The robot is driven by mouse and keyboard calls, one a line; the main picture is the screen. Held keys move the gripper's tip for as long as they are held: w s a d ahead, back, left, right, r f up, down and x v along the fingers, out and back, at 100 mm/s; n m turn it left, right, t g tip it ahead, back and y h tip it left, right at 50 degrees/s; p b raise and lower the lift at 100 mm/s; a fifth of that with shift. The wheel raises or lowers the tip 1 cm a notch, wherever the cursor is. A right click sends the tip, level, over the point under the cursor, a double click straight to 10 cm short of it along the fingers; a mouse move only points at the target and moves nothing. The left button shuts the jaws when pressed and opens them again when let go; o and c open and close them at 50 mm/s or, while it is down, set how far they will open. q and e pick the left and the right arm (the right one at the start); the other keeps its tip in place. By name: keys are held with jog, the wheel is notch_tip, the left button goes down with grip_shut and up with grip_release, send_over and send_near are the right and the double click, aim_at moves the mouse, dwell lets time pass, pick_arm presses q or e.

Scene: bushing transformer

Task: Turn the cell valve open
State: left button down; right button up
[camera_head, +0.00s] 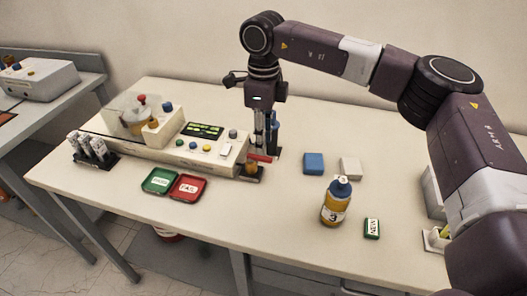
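The test machine (155,143) is a long cream unit on the table. At its right end is a small red part (259,157) that looks like the valve handle. Its exact angle is hard to tell. My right gripper (266,148) points down at this end, close by the red part. The fingers are thin and partly overlapped by other parts, so I cannot see whether they touch it or how wide they stand. A small amber piece (252,168) shows below the red part. My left gripper is not in view.
A green tray (160,181) and a red tray (188,188) lie in front of the machine. Several vials stand in a black rack (106,163). A blue block (313,163), a white block (350,168), an amber bottle (335,207) and a green tag (372,228) are to the right.

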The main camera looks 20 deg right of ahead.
aim_at(260, 159)
jog(key=shift+f+p, duration=0.4)
jog(key=shift+f, duration=1.9)
jog(key=shift+c, duration=0.4)
grip_shut()
